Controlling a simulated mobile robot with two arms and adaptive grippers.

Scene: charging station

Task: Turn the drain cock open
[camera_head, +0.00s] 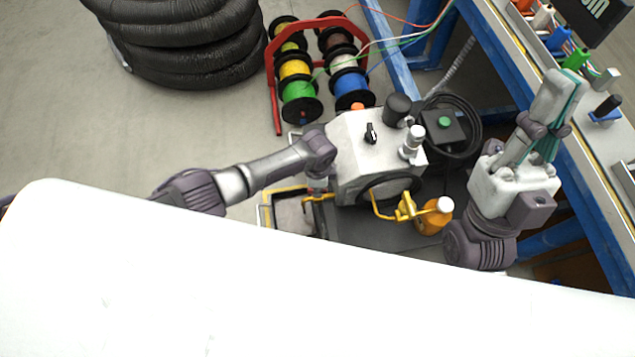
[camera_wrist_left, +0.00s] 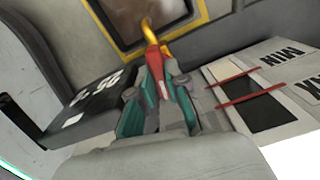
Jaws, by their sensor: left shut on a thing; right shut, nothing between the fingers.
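The drain cock's red lever (camera_wrist_left: 154,58) shows in the left wrist view, on the end of a yellow pipe (camera_wrist_left: 148,30). My left gripper (camera_wrist_left: 158,72) is shut on this lever, with its teal-lined fingers on both sides of it. A yellow pipe (camera_head: 318,198) shows just below that wrist. My right gripper (camera_head: 566,98) is shut and empty, raised over the workbench side at the right.
A level gauge (camera_wrist_left: 262,108) with red lines and a MIN label is right of the lever. A yellow-edged tray (camera_head: 264,212) lies below my left arm. An orange bottle (camera_head: 432,222), cable spools (camera_head: 296,68) and blue-framed bench (camera_head: 590,175) stand nearby.

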